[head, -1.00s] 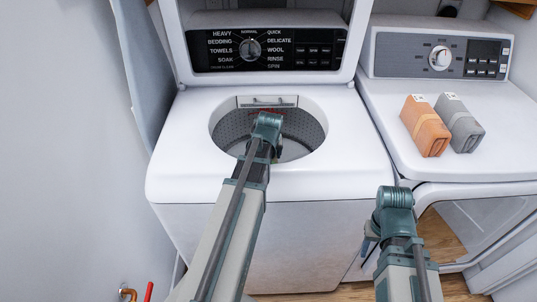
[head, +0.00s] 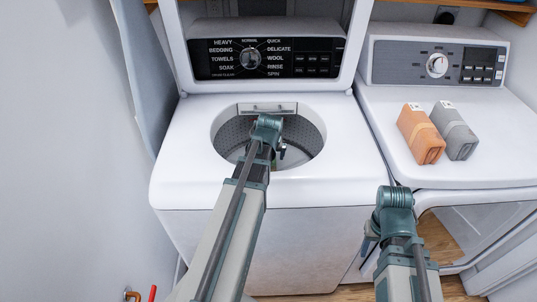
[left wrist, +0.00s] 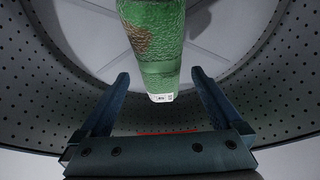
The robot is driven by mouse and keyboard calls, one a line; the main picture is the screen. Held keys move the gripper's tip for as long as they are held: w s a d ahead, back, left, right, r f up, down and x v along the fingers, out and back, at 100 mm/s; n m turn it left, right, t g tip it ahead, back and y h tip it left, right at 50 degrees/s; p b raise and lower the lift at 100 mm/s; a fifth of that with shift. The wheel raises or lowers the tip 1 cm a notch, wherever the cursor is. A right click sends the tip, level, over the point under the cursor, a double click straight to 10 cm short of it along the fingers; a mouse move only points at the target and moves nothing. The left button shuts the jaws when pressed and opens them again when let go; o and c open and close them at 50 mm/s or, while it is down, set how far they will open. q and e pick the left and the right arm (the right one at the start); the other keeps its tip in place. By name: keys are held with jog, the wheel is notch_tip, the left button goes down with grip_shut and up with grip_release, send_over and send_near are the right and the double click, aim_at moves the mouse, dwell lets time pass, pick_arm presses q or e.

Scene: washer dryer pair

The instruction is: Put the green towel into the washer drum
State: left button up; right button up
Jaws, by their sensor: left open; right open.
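The washer drum (head: 232,132) is open at the top, and my left arm reaches into it. In the left wrist view, the green towel (left wrist: 155,42) is a rolled bundle with a brown patch and a white tag. It lies in front of my open left gripper (left wrist: 158,85), with clear gaps between its tag end and both fingers. The perforated drum wall and pale drum floor surround it. I cannot tell whether the towel touches the floor. In the head view my left wrist mostly hides it. My right gripper (head: 369,243) is outside, in front of the machines, mostly hidden by its own wrist.
The washer's raised lid (head: 355,45) stands behind the opening. The dryer (head: 450,178) is at right, with an orange bundle (head: 420,135) and a grey bundle (head: 456,132) on top. The dryer's front door appears open. A wall is close at left.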

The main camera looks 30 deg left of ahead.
pick_arm(q)
jog(key=p+v, duration=0.8)
jog(key=v, duration=0.2)
pick_arm(e)
notch_tip(320, 180, up, 9)
pick_arm(q)
jog(key=shift+a, duration=0.1)
pick_arm(e)
jog(key=shift+a, duration=0.1)
